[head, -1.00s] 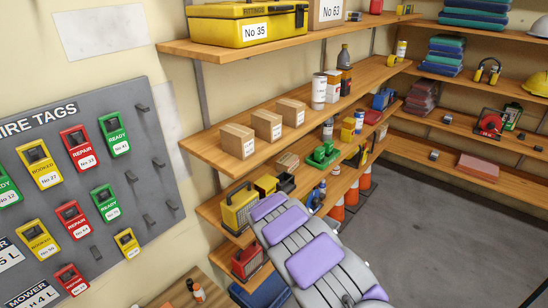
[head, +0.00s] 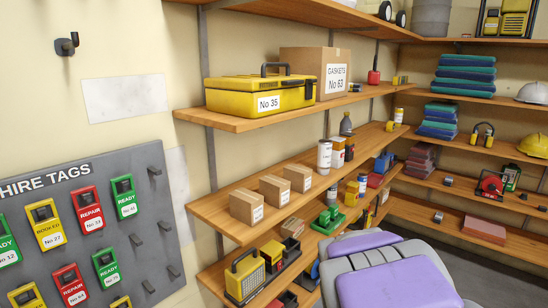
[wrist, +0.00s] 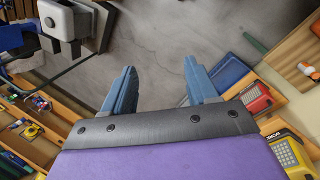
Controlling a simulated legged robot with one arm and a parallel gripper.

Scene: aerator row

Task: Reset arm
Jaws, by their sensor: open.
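My gripper (wrist: 160,88) shows in the wrist view, its two blue fingers spread apart with nothing between them. It hangs above the grey concrete floor (wrist: 150,50), clear of the shelves on either side. In the head view my grey and purple arm (head: 395,285) rises from the bottom edge, right of centre. It stands in front of the lower wooden shelves. The gripper itself is hidden in the head view.
A grey tag board (head: 85,230) with red, yellow and green hire tags hangs at left. Wooden shelves hold a yellow toolbox (head: 258,97), a gaskets box (head: 318,70) and small cardboard boxes (head: 246,206). A blue bin (wrist: 228,74) is near the right finger.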

